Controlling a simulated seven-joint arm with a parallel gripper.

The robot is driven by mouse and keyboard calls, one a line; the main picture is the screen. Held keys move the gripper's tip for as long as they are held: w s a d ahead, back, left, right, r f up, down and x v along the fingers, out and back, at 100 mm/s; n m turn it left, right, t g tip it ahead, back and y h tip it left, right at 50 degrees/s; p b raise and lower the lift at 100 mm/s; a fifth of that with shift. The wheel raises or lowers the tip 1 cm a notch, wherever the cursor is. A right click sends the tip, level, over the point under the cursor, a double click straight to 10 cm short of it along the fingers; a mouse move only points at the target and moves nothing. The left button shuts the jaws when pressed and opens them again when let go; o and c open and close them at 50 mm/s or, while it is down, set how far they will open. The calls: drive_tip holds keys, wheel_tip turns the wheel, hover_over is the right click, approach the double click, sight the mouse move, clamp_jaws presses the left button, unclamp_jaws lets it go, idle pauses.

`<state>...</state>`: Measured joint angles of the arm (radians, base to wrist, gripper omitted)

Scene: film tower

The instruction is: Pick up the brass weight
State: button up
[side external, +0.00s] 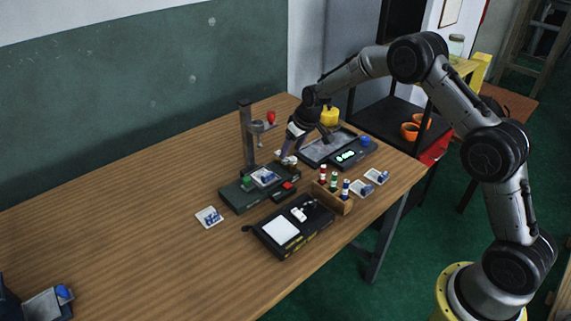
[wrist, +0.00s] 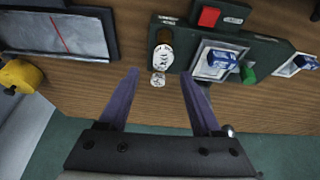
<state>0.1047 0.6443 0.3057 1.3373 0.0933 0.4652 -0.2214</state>
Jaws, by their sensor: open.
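My gripper (side external: 306,142) is open and empty, pointing down over the back of the table; its two purple fingers also show in the wrist view (wrist: 160,75). A small pale knob-like piece (wrist: 158,79) shows between the fingertips, apart from both. In the side view a small pale, brassy cluster (side external: 287,159) lies by the gripper, too small to tell apart. I cannot tell the height above it.
The green base (side external: 233,196) carries a post, a card and a red button. A grey tray (side external: 318,150) and a yellow object (side external: 330,116) are behind. A black scale-like box (side external: 290,228) and a wooden bottle rack (side external: 335,201) are in front. The table's left side is mostly clear.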

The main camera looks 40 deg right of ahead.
sight(287, 160)
drive_tip(key=shift+x, duration=2.6)
drive_tip(key=shift+a, duration=0.1)
clamp_jaws()
